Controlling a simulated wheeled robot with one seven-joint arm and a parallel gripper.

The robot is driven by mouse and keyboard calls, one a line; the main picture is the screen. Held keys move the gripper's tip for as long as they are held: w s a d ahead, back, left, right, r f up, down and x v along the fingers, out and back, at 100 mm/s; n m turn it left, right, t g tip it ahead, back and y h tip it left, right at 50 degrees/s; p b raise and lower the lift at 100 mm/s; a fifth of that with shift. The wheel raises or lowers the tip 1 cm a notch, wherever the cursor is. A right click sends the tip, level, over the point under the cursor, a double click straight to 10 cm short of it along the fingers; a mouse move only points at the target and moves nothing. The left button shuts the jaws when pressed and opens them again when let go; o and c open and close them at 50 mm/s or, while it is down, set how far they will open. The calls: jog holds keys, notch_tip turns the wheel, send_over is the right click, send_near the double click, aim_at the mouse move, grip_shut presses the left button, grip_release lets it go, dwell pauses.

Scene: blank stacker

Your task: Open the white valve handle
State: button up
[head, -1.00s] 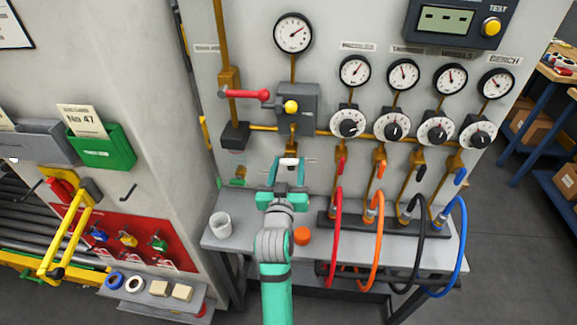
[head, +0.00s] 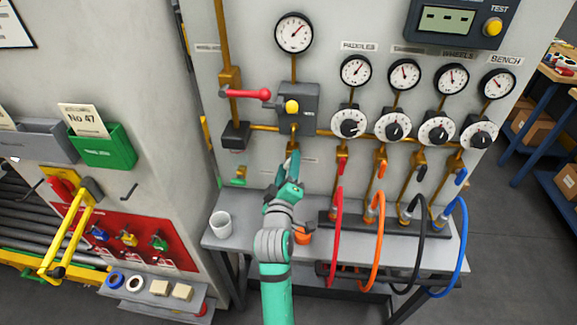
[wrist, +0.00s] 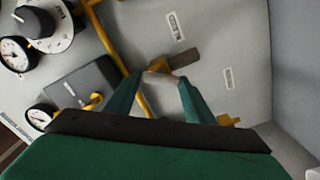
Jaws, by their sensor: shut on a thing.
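The white valve handle (wrist: 160,70) shows as a small pale piece between my fingertips in the wrist view. It sits on the brass pipework low on the grey panel, below the dark regulator block with the yellow knob. My gripper (head: 292,160) is at the handle, turned so that its fingers appear nearly edge-on in the head view. In the wrist view the two green fingers of my gripper (wrist: 160,75) close on the handle from both sides. In the head view the handle is mostly hidden behind the fingers.
A red lever (head: 248,93) lies up and left of my gripper. Several gauges and dials are to the right. A white cup (head: 220,224) and an orange cap (head: 303,236) stand on the shelf. A red hose (head: 336,250) and other hoses hang to the right.

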jog(key=n, duration=0.6)
jog(key=shift+f, duration=0.15)
jog(key=shift+n, duration=0.3)
jog(key=o, duration=1.1)
jog(key=shift+c, duration=0.2)
jog(key=shift+s, duration=0.15)
jog(key=s, duration=1)
jog(key=shift+s+a, duration=0.25)
jog(key=shift+a, duration=0.15)
